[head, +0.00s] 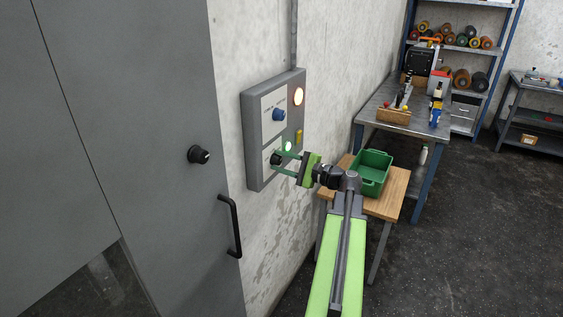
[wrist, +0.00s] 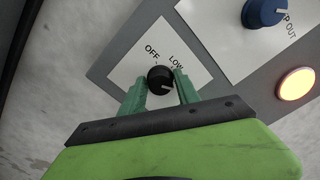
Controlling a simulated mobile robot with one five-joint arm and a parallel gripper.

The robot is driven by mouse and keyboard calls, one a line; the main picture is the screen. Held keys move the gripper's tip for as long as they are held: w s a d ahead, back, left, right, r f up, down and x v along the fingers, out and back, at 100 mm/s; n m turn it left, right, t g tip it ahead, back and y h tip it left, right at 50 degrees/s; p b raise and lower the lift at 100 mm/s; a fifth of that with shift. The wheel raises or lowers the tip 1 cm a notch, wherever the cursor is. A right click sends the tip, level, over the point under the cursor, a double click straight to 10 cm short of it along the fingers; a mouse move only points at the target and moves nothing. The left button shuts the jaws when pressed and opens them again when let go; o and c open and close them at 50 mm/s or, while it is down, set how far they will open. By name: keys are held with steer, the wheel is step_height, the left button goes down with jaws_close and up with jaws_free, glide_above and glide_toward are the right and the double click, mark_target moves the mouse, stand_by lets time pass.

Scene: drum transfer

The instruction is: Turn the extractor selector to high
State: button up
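The extractor selector is a black round knob (wrist: 160,78) on a white plate marked OFF and LOW in the wrist view; any further label is hidden by a finger. A short pale mark shows on the knob's lower right; I cannot tell which label it indicates. In the head view the knob (head: 275,158) sits low on the grey wall panel (head: 252,150). My gripper (wrist: 160,88) has its two green fingers apart, one on each side of the knob. They are very close to it; I see no clear grip. It also shows in the head view (head: 284,163).
A grey door with a handle (head: 236,226) is left. A green crate (head: 375,158) stands on a wooden table right of my arm.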

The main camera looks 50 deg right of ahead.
steer(key=shift+o, duration=1.3)
steer(key=shift+s, duration=0.1)
steer(key=v, duration=1.7)
steer(key=shift+s, duration=0.15)
steer(key=shift+f, duration=0.1)
